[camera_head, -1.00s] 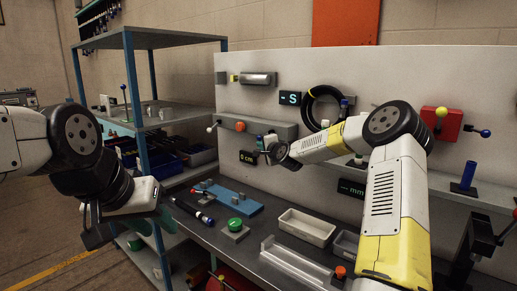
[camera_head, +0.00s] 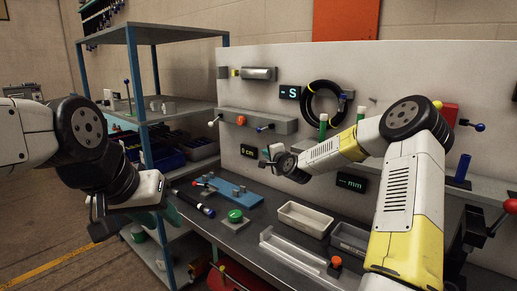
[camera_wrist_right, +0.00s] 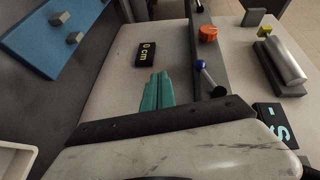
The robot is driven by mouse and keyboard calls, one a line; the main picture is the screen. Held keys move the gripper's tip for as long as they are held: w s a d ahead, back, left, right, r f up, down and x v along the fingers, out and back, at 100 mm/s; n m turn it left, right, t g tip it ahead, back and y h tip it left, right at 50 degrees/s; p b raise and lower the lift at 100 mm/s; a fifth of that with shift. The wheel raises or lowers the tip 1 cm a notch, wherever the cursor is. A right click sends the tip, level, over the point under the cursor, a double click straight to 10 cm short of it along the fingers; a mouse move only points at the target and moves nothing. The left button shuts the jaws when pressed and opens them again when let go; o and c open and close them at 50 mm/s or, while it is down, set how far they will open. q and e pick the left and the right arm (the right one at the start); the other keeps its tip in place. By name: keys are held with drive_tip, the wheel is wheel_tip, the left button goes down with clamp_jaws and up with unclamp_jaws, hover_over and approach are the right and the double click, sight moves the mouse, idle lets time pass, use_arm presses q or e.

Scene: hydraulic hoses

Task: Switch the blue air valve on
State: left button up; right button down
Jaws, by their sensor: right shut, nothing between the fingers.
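The blue air valve (camera_head: 265,128) is a short metal lever with a blue ball end, on the front of the grey rail (camera_head: 285,126). The lever lies roughly level, its ball pointing left in the head view. In the right wrist view the blue ball (camera_wrist_right: 201,65) and lever show beyond my fingers. My right gripper (camera_head: 266,152) is below the valve and apart from it. Its teal fingertips (camera_wrist_right: 157,88) are together and empty. My left gripper (camera_head: 165,215) hangs at the left by the bench edge, away from the valve; its fingers are partly hidden.
An orange knob (camera_head: 240,120) and a white-tipped lever (camera_head: 212,123) sit on the same rail, left of the valve. A dark display (camera_head: 249,151) is below. A black hose coil (camera_head: 325,100) hangs above right. The bench holds a green button (camera_head: 235,215) and a pale tray (camera_head: 305,219).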

drive_tip(key=shift+f+v, duration=0.2)
drive_tip(key=shift+v, duration=0.7)
drive_tip(key=shift+f+v, duration=0.2)
drive_tip(key=shift+v, duration=0.7)
drive_tip(key=shift+s, duration=0.1)
